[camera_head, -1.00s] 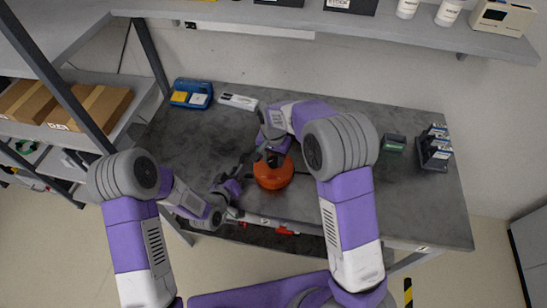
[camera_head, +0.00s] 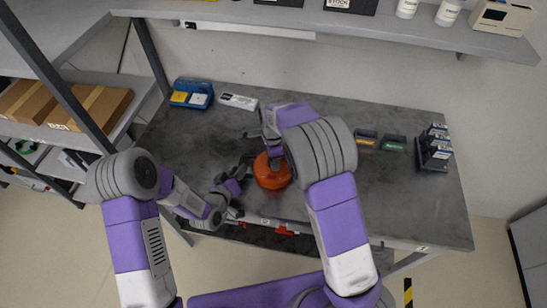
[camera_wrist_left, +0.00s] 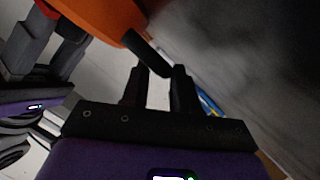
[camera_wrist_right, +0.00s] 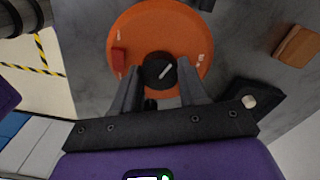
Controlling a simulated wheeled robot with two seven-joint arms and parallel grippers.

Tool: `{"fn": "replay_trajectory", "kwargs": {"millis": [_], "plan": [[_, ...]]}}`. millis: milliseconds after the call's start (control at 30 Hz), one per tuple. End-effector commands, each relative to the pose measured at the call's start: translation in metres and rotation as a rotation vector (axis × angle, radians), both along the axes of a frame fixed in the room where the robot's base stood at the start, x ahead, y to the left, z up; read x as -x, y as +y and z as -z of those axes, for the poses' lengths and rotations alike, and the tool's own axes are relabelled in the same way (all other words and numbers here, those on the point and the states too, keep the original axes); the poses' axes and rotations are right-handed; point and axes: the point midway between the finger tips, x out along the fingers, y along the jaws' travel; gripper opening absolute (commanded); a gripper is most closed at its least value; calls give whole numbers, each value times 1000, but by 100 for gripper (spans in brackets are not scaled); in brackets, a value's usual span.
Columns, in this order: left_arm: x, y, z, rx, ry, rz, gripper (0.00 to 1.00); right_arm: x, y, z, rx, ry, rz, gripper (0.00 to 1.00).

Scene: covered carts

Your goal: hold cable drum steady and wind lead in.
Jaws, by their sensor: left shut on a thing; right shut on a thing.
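The orange cable drum (camera_head: 271,174) lies on the grey table near its front edge. My left gripper (camera_head: 247,162) is at the drum's left side. In the left wrist view its fingers are shut on a black bar (camera_wrist_left: 148,53) that sticks out from the drum. My right gripper (camera_head: 276,152) is above the drum. In the right wrist view its fingers flank the black hub (camera_wrist_right: 160,71) on the drum's round face (camera_wrist_right: 140,30), shut on the dark crank part there. The exact contact is partly hidden. I cannot make out the lead.
A blue bin (camera_head: 191,94) and a white box (camera_head: 238,101) stand at the table's back left. Two small dark boxes, one orange-labelled (camera_head: 365,138) and one green-labelled (camera_head: 394,143), and a black rack (camera_head: 434,150) stand at the right. A shelf (camera_head: 400,30) overhangs the back.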

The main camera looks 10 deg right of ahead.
Motion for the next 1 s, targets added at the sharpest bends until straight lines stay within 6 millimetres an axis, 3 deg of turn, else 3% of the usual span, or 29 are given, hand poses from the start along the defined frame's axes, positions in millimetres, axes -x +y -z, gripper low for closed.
{"fn": "replay_trajectory", "kwargs": {"millis": [1000], "plan": [[3, -2, 4, -5, 12, 8, 0, -1, 2, -1, -5, -2, 931, 12]]}}
